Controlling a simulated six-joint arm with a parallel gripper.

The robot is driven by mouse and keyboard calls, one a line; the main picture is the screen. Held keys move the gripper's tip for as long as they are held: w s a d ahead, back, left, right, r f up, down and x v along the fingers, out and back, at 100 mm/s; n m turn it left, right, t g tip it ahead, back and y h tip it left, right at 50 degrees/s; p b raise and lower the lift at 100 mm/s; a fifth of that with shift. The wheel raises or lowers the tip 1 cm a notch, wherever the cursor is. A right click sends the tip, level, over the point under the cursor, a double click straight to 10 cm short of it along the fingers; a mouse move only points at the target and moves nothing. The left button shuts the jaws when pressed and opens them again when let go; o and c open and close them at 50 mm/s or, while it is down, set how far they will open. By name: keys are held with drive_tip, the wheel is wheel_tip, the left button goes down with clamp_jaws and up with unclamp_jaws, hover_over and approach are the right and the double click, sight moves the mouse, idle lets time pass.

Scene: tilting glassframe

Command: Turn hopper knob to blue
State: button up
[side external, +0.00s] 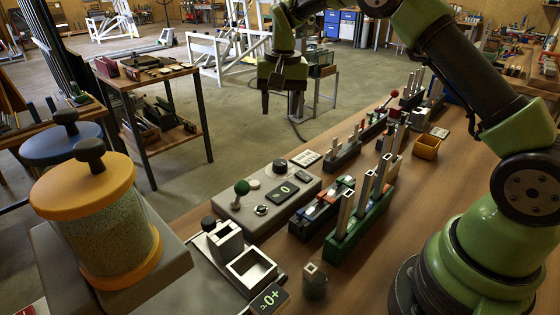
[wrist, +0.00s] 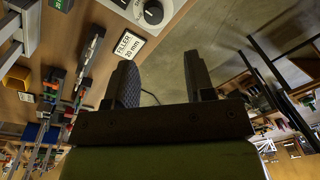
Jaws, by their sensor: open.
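Two hoppers stand at the left of the side view. The near one has an orange lid (side external: 82,186) and grains inside; the far one has a blue lid (side external: 60,145), partly hidden. Each lid has a dark knob. A small black knob (side external: 208,222) sits on the grey dispenser by the hoppers; its pointer is too small to read. Another black knob (side external: 280,166) is on the grey control box; a black knob with a white mark (wrist: 153,12) shows at the wrist view's top. My gripper (side external: 266,108) is open and empty, high above and apart from these; its fingers show in the wrist view (wrist: 160,62).
The grey control box (side external: 240,204) has a green-balled lever and a display. Racks of upright bars (side external: 358,220), a yellow bin (side external: 427,146) and a filler card (wrist: 129,44) are on the wooden bench. A square metal cup (side external: 251,268) sits by the dispenser.

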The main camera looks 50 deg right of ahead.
drive_tip(key=g, duration=0.1)
hover_over(280, 162)
drive_tip(key=shift+m, duration=0.3)
wheel_tip(280, 162, down, 6)
drive_tip(key=shift+f, duration=0.15)
wheel_tip(280, 162, down, 9)
drive_tip(key=shift+f, duration=0.2)
drive_tip(key=c, duration=0.6)
drive_tip(key=shift+c, duration=0.2)
drive_tip(key=n, duration=1.1)
drive_tip(key=shift+n, duration=0.3)
